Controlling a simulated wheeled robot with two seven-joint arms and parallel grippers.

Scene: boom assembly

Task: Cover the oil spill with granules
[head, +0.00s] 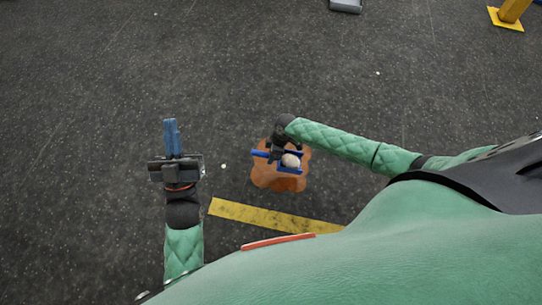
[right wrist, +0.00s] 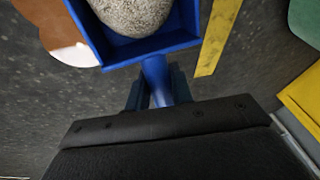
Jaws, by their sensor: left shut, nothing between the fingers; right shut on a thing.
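The oil spill (head: 265,179) is an orange-brown patch on the dark floor in the head view. It also shows at the top left of the right wrist view (right wrist: 30,15), with a pale patch at its edge. My right gripper (right wrist: 157,88) is shut on the handle of a blue scoop (right wrist: 165,43). The scoop holds a rounded heap of pale grey granules (right wrist: 132,14). In the head view the scoop and granules (head: 291,160) appear over the spill; the exact height is unclear. My left gripper (head: 171,124) is shut and empty, left of the spill.
A yellow floor stripe (head: 265,215) runs just nearer to me than the spill. A yellow post base (head: 508,17) stands at the far right and a grey object (head: 346,5) at the top edge. A yellow object (right wrist: 303,98) shows at right in the wrist view. The floor beyond the spill is mostly clear.

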